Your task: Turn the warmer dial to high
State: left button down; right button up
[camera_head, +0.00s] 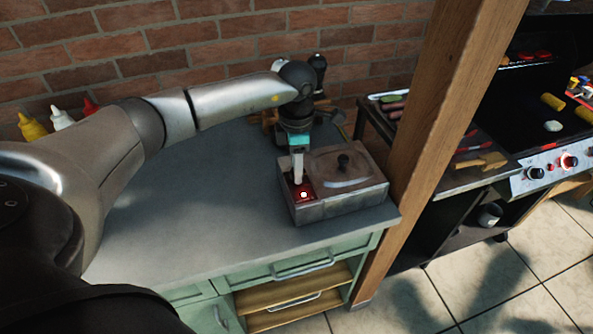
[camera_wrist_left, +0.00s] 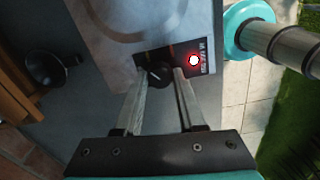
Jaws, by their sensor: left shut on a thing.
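The warmer (camera_head: 340,203) is a grey metal box on the grey counter, with a lid (camera_head: 360,175) and black lid knob (camera_head: 343,161) on top. In the left wrist view, its dark control panel (camera_wrist_left: 203,52) carries a black dial (camera_wrist_left: 159,74) and a glowing red light (camera_wrist_left: 194,60). The light also shows in the head view (camera_head: 303,194). My left gripper (camera_head: 298,183) points down at the panel. In the left wrist view, its fingers (camera_wrist_left: 161,78) are shut on the dial, one on each side. The dial's setting is too small to read. My right gripper is not in view.
The grey counter (camera_head: 190,190) is mostly clear left of the warmer. Sauce bottles (camera_head: 60,117) stand at the back left. A wooden post (camera_head: 435,130) rises just right of the warmer. A grill (camera_head: 550,150) with food stands beyond it.

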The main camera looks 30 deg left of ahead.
pick_arm(q)
jog(key=m+b, duration=0.3)
jog(key=m, duration=0.3)
jog(key=shift+w+m, duration=0.1)
jog(key=shift+m, duration=0.2)
jog(key=m+b, duration=0.1)
jog(key=m, duration=0.2)
jog(key=shift+b, duration=0.3)
jog(key=shift+m+b, duration=0.5)
jog(key=shift+m, duration=1.1)
jog(key=c, duration=0.5)
grip_release()
notch_tip(320, 180, up, 15)
jog(key=shift+r+p, duration=0.15)
jog(key=shift+p, duration=0.15)
